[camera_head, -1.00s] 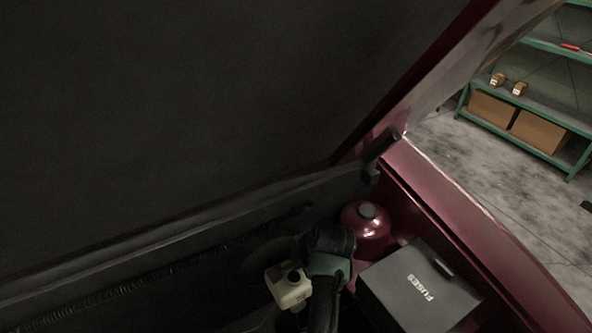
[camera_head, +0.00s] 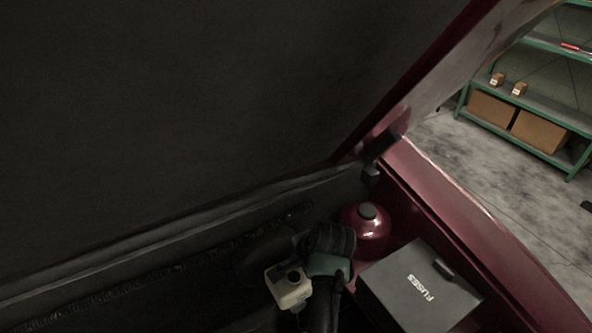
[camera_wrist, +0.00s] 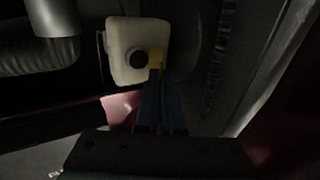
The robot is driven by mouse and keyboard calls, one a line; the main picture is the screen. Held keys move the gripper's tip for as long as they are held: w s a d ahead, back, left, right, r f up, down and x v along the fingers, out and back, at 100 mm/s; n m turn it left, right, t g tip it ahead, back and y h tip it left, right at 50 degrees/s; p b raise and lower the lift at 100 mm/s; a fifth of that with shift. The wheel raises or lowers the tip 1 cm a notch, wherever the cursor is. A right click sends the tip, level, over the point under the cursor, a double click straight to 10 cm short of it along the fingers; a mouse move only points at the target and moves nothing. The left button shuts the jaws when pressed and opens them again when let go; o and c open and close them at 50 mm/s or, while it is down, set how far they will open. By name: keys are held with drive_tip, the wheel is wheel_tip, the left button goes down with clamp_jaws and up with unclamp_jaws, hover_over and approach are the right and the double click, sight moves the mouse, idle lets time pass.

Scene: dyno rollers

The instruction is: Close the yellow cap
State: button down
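A pale reservoir bottle (camera_wrist: 125,65) fills the upper middle of the wrist view. It has a round black neck or cap (camera_wrist: 138,59). The yellow cap (camera_wrist: 156,56) is a small patch just right of it, partly hidden behind my fingertips. My gripper (camera_wrist: 157,76) reaches up to the yellow cap, its fingers close together; I cannot tell whether they touch or pinch it. In the head view the same bottle (camera_head: 288,292) stands left of my dark arm. The yellow cap and the fingertips cannot be made out there.
A red round container (camera_head: 365,235) and the black fuse box (camera_head: 415,290) sit right of my arm. The raised hood (camera_head: 180,100) hangs over the bay. A ribbed hose (camera_wrist: 30,58) runs left of the bottle. Green shelves (camera_head: 530,110) stand far off.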

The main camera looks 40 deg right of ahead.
sight(302, 293)
idle(0.7)
drive_tip(key=shift+s+a+f+t+h+b, duration=0.15)
drive_tip(key=shift+s+f+t+b, duration=0.15)
drive_tip(key=shift+s+t+b, duration=0.2)
drive_tip(key=shift+s+a+f+t+h+b, duration=0.15)
drive_tip(key=shift+s+f+t+b, duration=0.2)
drive_tip(key=shift+t, duration=0.25)
drive_tip(key=shift+s+a+f+t+h+b, duration=0.1)
drive_tip(key=shift+s+a+f+t+b, duration=0.1)
drive_tip(key=shift+s+f+t+b, duration=0.55)
drive_tip(key=shift+s+a+f+t+h+b, duration=0.15)
drive_tip(key=shift+s+f+t+b, duration=0.3)
drive_tip(key=shift+s+f+b, duration=0.6)
drive_tip(key=shift+s+a+f+t+h+b, duration=0.15)
drive_tip(key=shift+s+f+t+b, duration=0.4)
drive_tip(key=shift+f, duration=0.65)
drive_tip(key=c, duration=1)
unclamp_jaws()
drive_tip(key=shift+c, duration=0.2)
drive_tip(key=shift+w, duration=0.15)
